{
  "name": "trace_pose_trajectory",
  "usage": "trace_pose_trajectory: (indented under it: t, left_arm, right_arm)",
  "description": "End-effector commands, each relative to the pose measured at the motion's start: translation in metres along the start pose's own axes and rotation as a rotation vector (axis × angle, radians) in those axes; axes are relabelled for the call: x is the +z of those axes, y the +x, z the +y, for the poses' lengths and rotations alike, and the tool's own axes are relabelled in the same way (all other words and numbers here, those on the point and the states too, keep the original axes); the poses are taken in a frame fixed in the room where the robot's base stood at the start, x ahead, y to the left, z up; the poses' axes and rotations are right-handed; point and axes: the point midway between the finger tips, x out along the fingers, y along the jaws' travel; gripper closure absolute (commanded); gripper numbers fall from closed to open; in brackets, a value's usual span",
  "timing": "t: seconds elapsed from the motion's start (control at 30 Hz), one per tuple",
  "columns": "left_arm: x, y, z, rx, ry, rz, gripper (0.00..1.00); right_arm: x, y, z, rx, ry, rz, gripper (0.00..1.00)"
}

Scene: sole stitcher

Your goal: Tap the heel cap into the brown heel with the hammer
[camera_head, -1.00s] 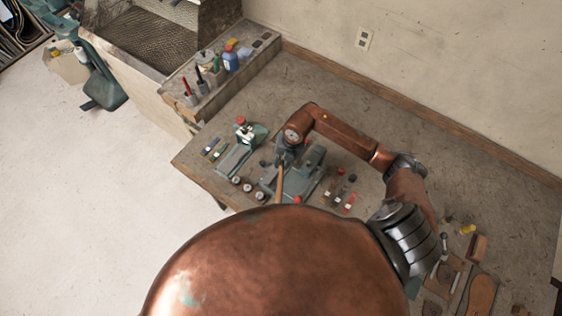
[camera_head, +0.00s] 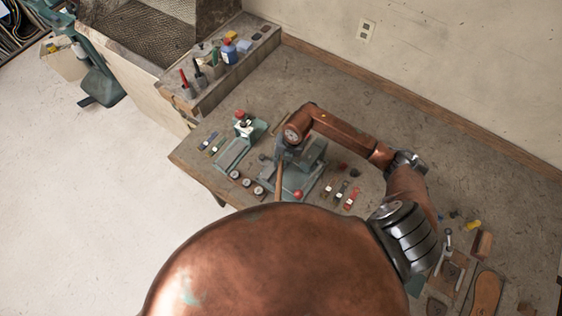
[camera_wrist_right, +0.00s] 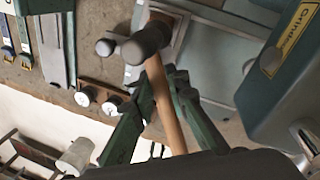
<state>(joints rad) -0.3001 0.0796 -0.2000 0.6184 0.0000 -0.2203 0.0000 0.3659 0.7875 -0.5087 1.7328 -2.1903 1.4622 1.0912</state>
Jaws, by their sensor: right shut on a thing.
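My right gripper (camera_head: 284,155) is over the middle of the workbench, beside a green-grey machine. In the right wrist view its green fingers (camera_wrist_right: 160,84) are closed around the wooden handle (camera_wrist_right: 168,118) of the hammer. The dark hammer head (camera_wrist_right: 140,44) is beyond the fingertips. The handle (camera_head: 278,183) also shows in the head view, hanging toward the bench front. A brown piece (camera_wrist_right: 180,30) lies partly behind the hammer head; I cannot tell if it is the brown heel. I cannot make out the heel cap. My left gripper is not in view.
A machine with a "Grinder" label (camera_wrist_right: 290,42) is close on the right in the wrist view. Small round white-topped pieces (camera_wrist_right: 110,106) lie to the left. A red ball-ended lever (camera_head: 298,194) is near the gripper.

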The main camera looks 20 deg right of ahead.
Motion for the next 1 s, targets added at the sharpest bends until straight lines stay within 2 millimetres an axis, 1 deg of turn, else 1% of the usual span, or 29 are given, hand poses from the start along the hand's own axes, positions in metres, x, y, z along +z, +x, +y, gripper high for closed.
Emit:
trace_pose_trajectory:
  t: [0.03, 0.37, 0.47, 0.63, 0.73, 1.0]
  left_arm:
    - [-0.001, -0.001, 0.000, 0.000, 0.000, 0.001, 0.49]
    - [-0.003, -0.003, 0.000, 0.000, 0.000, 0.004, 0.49]
    - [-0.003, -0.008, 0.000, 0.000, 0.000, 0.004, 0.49]
    - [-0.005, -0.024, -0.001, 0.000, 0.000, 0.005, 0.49]
    - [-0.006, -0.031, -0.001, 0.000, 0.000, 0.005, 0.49]
    - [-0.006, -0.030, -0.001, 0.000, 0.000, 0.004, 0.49]
  right_arm:
    - [-0.001, 0.001, -0.003, -0.007, 0.002, 0.002, 1.00]
    - [-0.001, 0.001, -0.003, -0.009, 0.002, 0.003, 1.00]
    - [-0.001, -0.006, -0.002, -0.009, 0.002, 0.003, 1.00]
    - [-0.001, -0.029, 0.004, -0.006, 0.002, 0.001, 1.00]
    - [0.000, -0.040, 0.006, -0.006, 0.001, 0.000, 1.00]
    - [-0.001, -0.040, 0.006, -0.006, 0.002, 0.001, 1.00]
